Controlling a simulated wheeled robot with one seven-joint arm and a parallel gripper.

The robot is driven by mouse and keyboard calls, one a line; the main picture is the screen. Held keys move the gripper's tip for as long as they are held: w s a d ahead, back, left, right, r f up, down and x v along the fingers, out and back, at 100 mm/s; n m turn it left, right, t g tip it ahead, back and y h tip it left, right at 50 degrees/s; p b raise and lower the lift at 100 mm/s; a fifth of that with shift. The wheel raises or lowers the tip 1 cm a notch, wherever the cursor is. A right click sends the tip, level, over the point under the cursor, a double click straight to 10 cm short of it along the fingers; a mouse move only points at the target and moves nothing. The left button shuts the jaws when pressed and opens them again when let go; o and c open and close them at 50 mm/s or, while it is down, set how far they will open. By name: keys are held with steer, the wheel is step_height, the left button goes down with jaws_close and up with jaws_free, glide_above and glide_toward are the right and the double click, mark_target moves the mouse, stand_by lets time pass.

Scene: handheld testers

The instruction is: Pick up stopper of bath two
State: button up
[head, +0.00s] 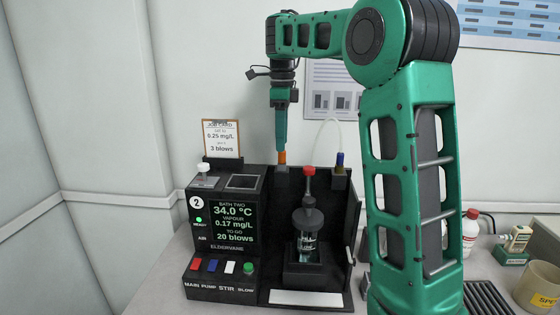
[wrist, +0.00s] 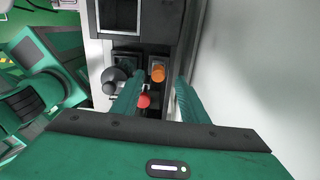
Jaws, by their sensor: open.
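Bath two is the black unit (head: 256,277) marked 2 in the head view. A glass flask (head: 307,249) stands in its bay, topped by a dark round stopper-like cap (head: 307,217); this cap also shows in the wrist view (wrist: 113,75). A red-topped piece (head: 309,170) rises above it, seen also in the wrist view (wrist: 143,100). An orange-topped piece (head: 282,157) sits in a dark block at the back, also in the wrist view (wrist: 158,72). My gripper (head: 281,148) points down, open, just above the orange top, which appears between its fingers in the wrist view.
A blue-topped piece (head: 340,160) with a clear tube stands right of the red top. A white knob (head: 204,170) and job card (head: 222,138) are at the left. The wall is close behind. A red-capped bottle (head: 470,232) stands right, beyond my arm.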

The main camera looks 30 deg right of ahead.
mark_target(282, 160)
steer(key=shift+s+f, duration=0.1)
steer(key=shift+f, duration=2.1)
jaws_close()
steer(key=shift+r, duration=0.1)
